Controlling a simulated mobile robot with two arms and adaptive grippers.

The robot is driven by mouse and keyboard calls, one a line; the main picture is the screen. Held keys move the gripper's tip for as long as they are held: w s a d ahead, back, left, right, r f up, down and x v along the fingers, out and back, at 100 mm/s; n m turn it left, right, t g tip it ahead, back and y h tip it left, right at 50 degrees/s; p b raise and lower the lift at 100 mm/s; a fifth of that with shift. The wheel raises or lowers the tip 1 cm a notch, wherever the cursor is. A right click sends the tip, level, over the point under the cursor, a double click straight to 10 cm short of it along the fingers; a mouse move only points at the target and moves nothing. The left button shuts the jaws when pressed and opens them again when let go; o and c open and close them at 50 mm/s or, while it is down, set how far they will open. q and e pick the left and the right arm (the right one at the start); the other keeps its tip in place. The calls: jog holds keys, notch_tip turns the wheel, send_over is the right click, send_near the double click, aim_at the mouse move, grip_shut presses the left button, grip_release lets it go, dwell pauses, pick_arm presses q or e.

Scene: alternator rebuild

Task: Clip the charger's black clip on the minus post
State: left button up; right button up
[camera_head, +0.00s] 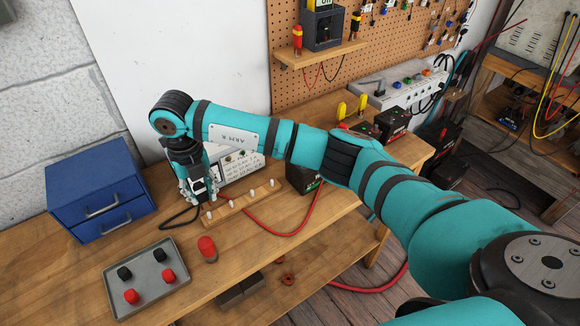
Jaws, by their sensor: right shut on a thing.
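My right gripper (198,190) points down at the left of the bench, beside a white box with printed text (238,162) that looks like the charger. It is shut on a small dark thing, most likely the black clip, mostly hidden by the fingers. A black cable (176,220) loops on the bench just below it. A dark battery-like box (302,179) stands right of the white box, partly behind my right arm. I cannot make out the minus post. A red cable (290,234) curves over the bench. My left gripper is not in view.
A wooden strip with several pale pegs (240,203) lies close to the gripper. A blue drawer cabinet (100,190) stands left. A grey tray (150,292) holds black and red caps; a red-capped piece (207,247) stands nearby.

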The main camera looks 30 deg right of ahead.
notch_tip(320, 180, up, 12)
jog(key=p, duration=0.6)
jog(key=shift+f, duration=0.25)
jog(key=s+d+b, duration=0.2)
jog(key=d, duration=1.1)
jog(key=s+d+b, duration=0.2)
jog(key=d, duration=1.1)
jog(key=f+b, duration=0.2)
jog(key=f, duration=0.1)
jog(key=f+b, duration=0.1)
jog(key=shift+w+a+f, duration=0.2)
jog(key=shift+a, duration=0.1)
jog(key=shift+f+b, duration=0.35)
jog(key=shift+b, duration=0.05)
jog(key=shift+f, duration=0.1)
jog(key=shift+f+b, duration=0.85)
jog(key=shift+f, duration=0.3)
